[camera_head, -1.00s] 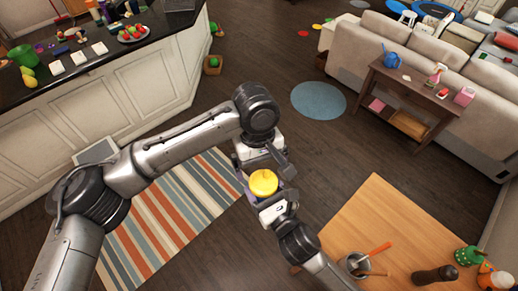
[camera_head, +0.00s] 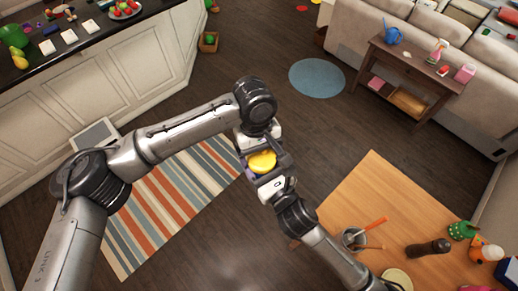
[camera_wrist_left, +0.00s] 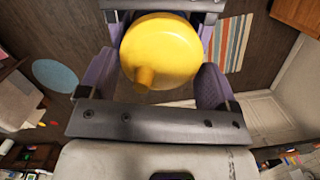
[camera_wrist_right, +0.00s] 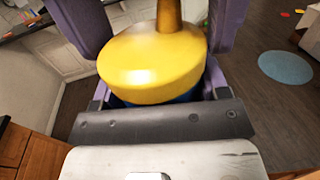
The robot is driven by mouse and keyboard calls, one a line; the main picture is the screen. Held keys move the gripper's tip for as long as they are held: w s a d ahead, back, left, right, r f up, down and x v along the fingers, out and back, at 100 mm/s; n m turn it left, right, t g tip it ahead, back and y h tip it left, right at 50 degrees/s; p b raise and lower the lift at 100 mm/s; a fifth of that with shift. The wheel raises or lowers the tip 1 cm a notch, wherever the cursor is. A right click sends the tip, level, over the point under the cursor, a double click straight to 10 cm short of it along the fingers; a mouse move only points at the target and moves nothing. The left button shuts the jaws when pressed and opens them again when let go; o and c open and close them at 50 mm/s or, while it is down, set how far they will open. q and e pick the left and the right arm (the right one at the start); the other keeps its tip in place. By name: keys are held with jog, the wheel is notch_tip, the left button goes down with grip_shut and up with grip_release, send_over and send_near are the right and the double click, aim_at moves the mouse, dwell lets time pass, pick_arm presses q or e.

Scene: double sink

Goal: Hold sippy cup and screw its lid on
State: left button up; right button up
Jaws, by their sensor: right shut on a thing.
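The sippy cup has a yellow lid (camera_head: 262,161) with a spout, and a blue body (camera_wrist_right: 190,97) shows just under the lid in the right wrist view. My right gripper (camera_head: 268,176) is shut on the cup and holds it in the air. My left gripper (camera_head: 258,151) faces it from the far side. In the left wrist view its purple fingers stand apart on both sides of the lid (camera_wrist_left: 161,50), with gaps visible. The lid sits over the blue body. I cannot tell how tightly it is seated, and most of the body is hidden.
A wooden table (camera_head: 365,195) at lower right bears a utensil pot (camera_head: 354,239), a dark pepper mill (camera_head: 428,248) and other items. A counter (camera_head: 75,75) stands at left. A striped rug (camera_head: 175,210) and open floor lie below the grippers.

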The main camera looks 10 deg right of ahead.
pick_arm(q)
jog(key=c, duration=0.7)
jog(key=m, duration=0.6)
jog(key=shift+d+y, duration=0.35)
jog(key=shift+y, duration=0.05)
jog(key=o, duration=1)
jog(key=shift+r, duration=0.15)
jog(key=shift+w+r, duration=0.1)
jog(key=shift+r, duration=2.05)
jog(key=shift+f, duration=0.1)
jog(key=shift+c, duration=0.2)
